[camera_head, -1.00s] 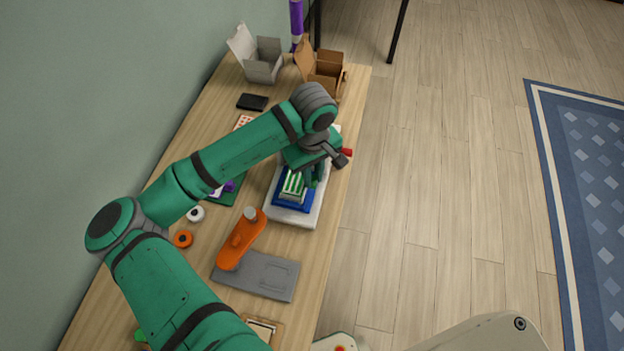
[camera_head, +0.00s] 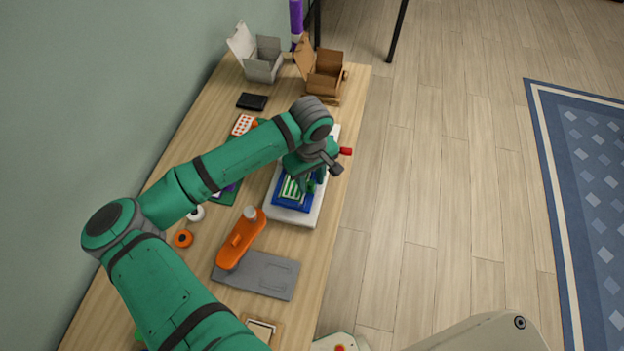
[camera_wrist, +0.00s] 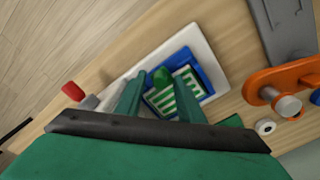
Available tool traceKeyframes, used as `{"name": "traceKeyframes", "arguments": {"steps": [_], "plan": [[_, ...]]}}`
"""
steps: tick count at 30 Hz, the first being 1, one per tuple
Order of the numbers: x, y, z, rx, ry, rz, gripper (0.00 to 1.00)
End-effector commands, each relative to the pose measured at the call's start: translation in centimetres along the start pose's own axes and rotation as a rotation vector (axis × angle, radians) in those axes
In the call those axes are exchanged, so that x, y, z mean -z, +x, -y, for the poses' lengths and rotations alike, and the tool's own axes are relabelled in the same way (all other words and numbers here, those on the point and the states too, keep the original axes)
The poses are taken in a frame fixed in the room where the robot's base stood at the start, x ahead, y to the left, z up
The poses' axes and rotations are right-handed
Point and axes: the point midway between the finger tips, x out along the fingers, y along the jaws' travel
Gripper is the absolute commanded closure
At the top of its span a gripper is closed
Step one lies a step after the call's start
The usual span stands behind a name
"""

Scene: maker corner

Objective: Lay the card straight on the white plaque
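A green-and-white striped card (camera_head: 291,188) lies within a blue holder (camera_head: 293,207) on a white slab (camera_head: 291,217). The card also shows in the wrist view (camera_wrist: 176,97), its edges roughly in line with the blue holder (camera_wrist: 207,66). My gripper (camera_head: 312,184) is low over the holder's right side. In the wrist view its fingers (camera_wrist: 158,90) stand apart, with the card visible between and beyond them. One finger covers part of the card. A green rounded piece (camera_wrist: 162,76) shows by the card's edge.
A red-tipped handle (camera_head: 345,151) stands beside the slab, close to my gripper. An orange tool (camera_head: 240,240) and a grey plate (camera_head: 256,275) lie nearer. Open grey (camera_head: 262,67) and brown (camera_head: 322,83) boxes stand at the far end.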

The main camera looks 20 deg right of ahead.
Motion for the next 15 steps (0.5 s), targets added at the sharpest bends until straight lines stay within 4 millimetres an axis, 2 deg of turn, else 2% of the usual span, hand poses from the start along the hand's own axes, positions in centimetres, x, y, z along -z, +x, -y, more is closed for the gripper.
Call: {"name": "traceKeyframes", "arguments": {"steps": [8,15], "plan": [[0.0,-0.9,-0.1,-0.001,-0.001,-0.001,0.65],[0.0,-5.2,-0.1,-0.003,0.001,-0.002,0.65]]}}
